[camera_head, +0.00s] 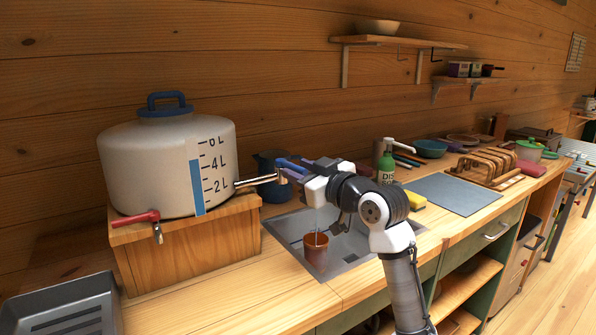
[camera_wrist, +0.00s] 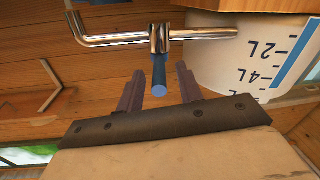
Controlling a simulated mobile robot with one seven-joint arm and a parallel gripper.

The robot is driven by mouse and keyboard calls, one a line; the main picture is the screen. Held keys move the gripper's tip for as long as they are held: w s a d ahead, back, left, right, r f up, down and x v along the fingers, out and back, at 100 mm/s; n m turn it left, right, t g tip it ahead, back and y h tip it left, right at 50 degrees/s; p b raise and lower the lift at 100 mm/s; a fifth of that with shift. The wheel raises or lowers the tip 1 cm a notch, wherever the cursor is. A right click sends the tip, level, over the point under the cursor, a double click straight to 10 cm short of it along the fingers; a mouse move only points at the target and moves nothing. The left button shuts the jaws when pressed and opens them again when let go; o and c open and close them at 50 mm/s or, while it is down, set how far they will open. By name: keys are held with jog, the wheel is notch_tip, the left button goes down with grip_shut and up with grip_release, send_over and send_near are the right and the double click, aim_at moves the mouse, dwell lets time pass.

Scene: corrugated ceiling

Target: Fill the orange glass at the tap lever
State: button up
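The orange glass (camera_head: 316,250) stands upright in the sink (camera_head: 352,245), below my gripper. A thin pale streak, apparently water, runs down to it from above. The white tank (camera_head: 170,165) has a metal tap pipe (camera_head: 258,181) on its right side, also in the wrist view (camera_wrist: 205,34). The blue tap lever (camera_wrist: 159,72) points from the pipe toward my gripper. My gripper (camera_wrist: 158,82) is open, one finger on each side of the lever, with visible gaps. In the head view, the gripper and arm hide the spout's end.
The tank stands on a wooden box (camera_head: 190,250) with a red-handled valve (camera_head: 150,217) at front left. A blue jug (camera_head: 272,185) stands behind the tap. A green soap bottle (camera_head: 386,165) and yellow sponge (camera_head: 414,199) are right of the arm. A grey tray (camera_head: 62,310) lies at front left.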

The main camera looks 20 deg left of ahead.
jog(key=b+v, duration=0.2)
jog(key=v, duration=1)
jog(key=shift+s+d, duration=0.2)
jog(key=shift+d, duration=0.1)
jog(key=shift+f, duration=0.1)
dwell(1.9)
